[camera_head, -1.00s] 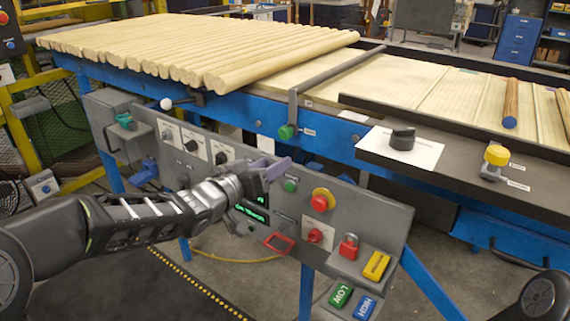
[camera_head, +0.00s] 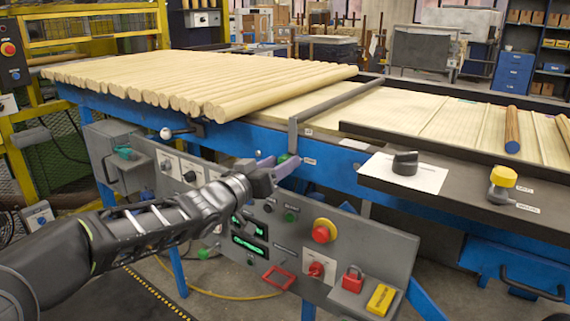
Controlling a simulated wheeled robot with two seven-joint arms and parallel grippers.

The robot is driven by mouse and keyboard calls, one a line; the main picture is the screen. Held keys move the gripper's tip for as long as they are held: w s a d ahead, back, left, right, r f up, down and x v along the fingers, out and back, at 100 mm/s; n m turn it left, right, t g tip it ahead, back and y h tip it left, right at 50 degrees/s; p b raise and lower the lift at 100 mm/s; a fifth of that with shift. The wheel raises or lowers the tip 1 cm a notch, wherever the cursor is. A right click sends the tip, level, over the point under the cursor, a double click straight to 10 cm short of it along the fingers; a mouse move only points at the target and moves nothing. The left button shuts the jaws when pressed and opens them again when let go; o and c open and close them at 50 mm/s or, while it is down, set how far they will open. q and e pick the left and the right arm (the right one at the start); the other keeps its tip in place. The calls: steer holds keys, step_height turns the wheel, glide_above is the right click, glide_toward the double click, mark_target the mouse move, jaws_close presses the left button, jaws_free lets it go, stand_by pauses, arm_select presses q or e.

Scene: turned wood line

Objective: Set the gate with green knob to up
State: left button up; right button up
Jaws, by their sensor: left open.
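The gate is a dark grey bar (camera_head: 335,100) lying low across the pale boards, with its near end bent down over the blue frame. Its green knob (camera_head: 284,158) sits at the lower end of that bend, partly hidden by my gripper. My left gripper (camera_head: 277,168) is open, with its purple fingertips right at the knob. I cannot tell whether they touch it or stand around it. My right gripper is not in view.
The grey control panel (camera_head: 345,245) with buttons, a red-and-yellow stop button (camera_head: 324,231) and a red padlock (camera_head: 353,279) lies below my gripper. Round wooden poles (camera_head: 200,80) fill the table's left. A dark shelf with a black knob (camera_head: 405,163) and a yellow knob (camera_head: 502,178) is at right.

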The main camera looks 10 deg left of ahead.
arm_select(q)
steer(key=shift+x, duration=1.25)
jaws_close()
stand_by(0.5)
